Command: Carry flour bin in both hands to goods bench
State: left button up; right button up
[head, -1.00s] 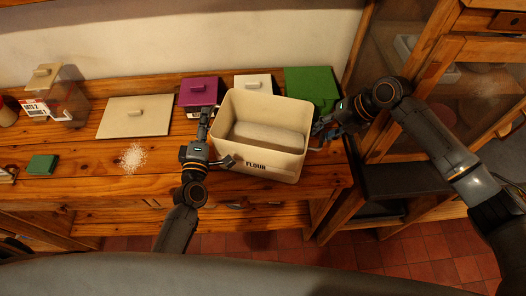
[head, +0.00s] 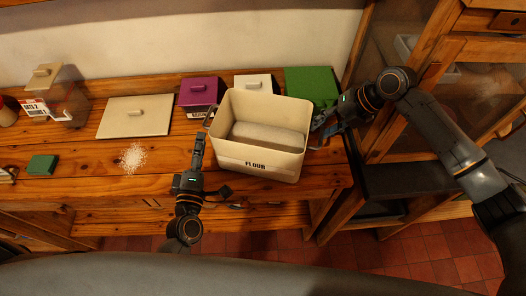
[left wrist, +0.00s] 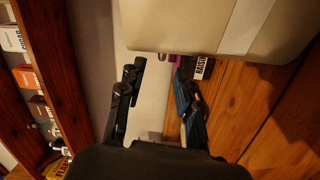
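The flour bin (head: 262,165), a cream open-topped box labelled FLOUR with a pale mass inside, stands upright on the wooden worktop (head: 90,180) near its front right. My left gripper (head: 199,137) is beside the bin's left side. In the left wrist view its two fingers (left wrist: 155,88) are apart with nothing clearly between them, and the bin (left wrist: 220,25) fills the top right. My right gripper (head: 318,122) is at the bin's right rim; its finger gap and contact are too small to tell. I cannot tell which surface is the goods bench.
A cream lid (head: 135,122) lies left of the bin, near spilled white powder (head: 133,157). A purple box (head: 197,92), a white box (head: 253,82) and a green box (head: 312,84) stand behind. A clear lidded bin (head: 68,102) is at left. A glazed cabinet (head: 465,85) stands right.

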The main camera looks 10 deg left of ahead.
notch_tip(320, 180, up, 8)
jog(key=shift+f, duration=0.25)
jog(key=shift+f, duration=0.1)
dwell(0.4)
